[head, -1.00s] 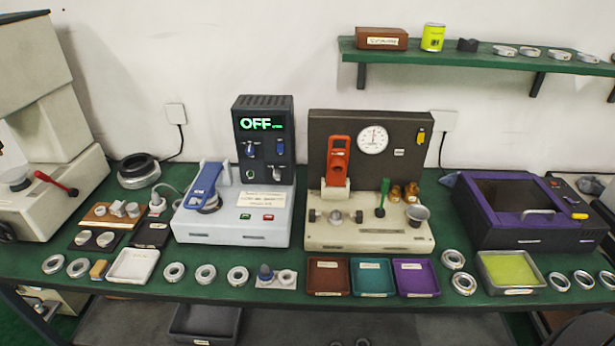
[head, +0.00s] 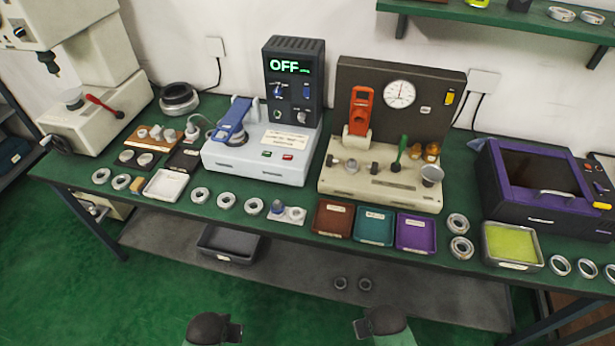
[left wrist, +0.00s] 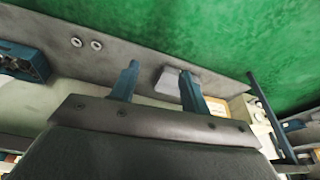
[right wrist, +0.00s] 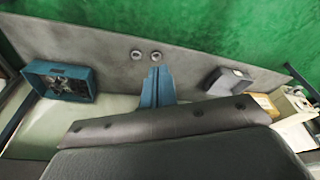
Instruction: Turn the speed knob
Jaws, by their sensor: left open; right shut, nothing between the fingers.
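The control box (head: 292,80) stands behind a pale machine base (head: 258,155), with its green display reading OFF. My left gripper (head: 236,330) and right gripper (head: 361,328) are low at the front of the head view, far from the panel. In the left wrist view, my left gripper (left wrist: 157,85) is open and empty. In the right wrist view, my right gripper (right wrist: 156,82) is shut and empty.
The green bench (head: 300,228) holds trays and several metal rings along its front edge. A blue lever (head: 232,120) rises from the pale base. A gauge machine (head: 385,185) stands to the right. A grey bin (head: 228,243) sits on the shelf below. Green floor ahead is clear.

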